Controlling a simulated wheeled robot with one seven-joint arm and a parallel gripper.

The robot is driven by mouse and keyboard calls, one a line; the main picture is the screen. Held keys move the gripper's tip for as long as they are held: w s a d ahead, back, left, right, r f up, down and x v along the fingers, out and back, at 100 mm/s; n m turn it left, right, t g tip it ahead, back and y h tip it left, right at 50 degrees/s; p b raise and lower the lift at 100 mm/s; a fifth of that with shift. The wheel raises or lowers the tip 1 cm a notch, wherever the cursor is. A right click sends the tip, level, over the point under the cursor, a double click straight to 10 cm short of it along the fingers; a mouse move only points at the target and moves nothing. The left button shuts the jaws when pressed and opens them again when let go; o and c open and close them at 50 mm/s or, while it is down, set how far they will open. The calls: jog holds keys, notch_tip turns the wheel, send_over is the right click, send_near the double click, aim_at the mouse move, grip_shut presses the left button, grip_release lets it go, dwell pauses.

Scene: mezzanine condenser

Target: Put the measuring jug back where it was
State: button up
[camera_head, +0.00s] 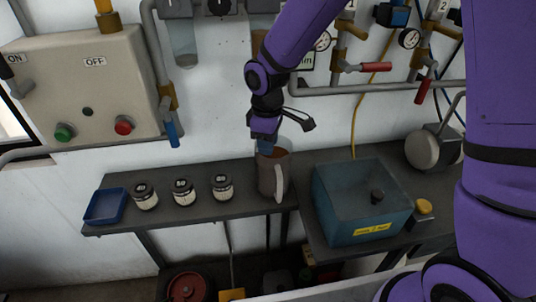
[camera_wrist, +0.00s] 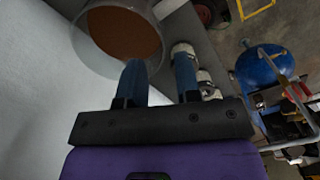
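The measuring jug (camera_head: 268,181) is a clear vessel with brown contents and a pale handle on its front right side. It stands upright at the right end of the dark shelf. In the wrist view the jug (camera_wrist: 88,42) is at the upper left, and I look down into its mouth. My gripper (camera_head: 264,150) points down just above the jug's rim. Its two blue fingers (camera_wrist: 159,62) are apart, with nothing seen held between them. The pale handle shows beyond the fingertips. Whether a finger touches the jug I cannot tell.
Left of the jug on the shelf (camera_head: 245,205) are several lidded jars (camera_head: 184,192) and a blue tray (camera_head: 105,206). A blue-green tank (camera_head: 362,205) stands right of the jug on another surface. Pipes, valves and a control box (camera_head: 85,90) line the wall.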

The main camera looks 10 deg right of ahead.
jog(key=s+d+r+m+t, duration=0.1)
jog(key=s+d+r+m, duration=0.1)
jog(key=d+r, duration=0.35)
jog(key=s+d+r+m, duration=0.1)
jog(key=s+d+r, duration=0.1)
jog(key=r, duration=0.7)
jog(key=s+d+r+m+t, duration=0.2)
jog(key=s+d+r+m, duration=0.2)
jog(key=s, duration=0.5)
jog(key=s+d+r+m+t, duration=0.2)
jog(key=s+d+r+m, duration=0.3)
jog(key=s+d, duration=0.4)
jog(key=shift+s+d+r+m, duration=0.25)
jog(key=shift+s+d+m, duration=0.05)
jog(key=shift+m, duration=0.1)
